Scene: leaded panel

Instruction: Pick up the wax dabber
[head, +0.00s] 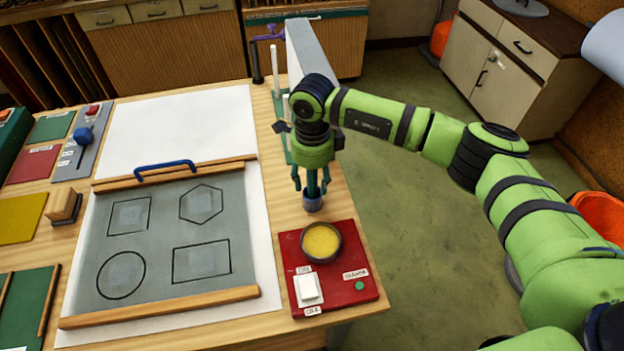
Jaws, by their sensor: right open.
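My right gripper (312,187) points down at the right edge of the workbench, with its fingers open. Just below and between the fingertips is a small blue-grey cup-like piece (312,203), and something teal and upright shows between the fingers. This may be the wax dabber in its holder, but the gripper hides much of it. I cannot tell whether the fingers touch it. A round pot of yellow wax (321,241) sits just in front, on a red base (350,287). My left gripper is not in view.
The red base carries a white rocker switch (307,289). A grey panel (165,240) with four drawn shapes, wooden bars and a blue handle (165,168) lies to the left. Upright rods and a purple clamp (268,34) stand behind the gripper. Floor is open on the right.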

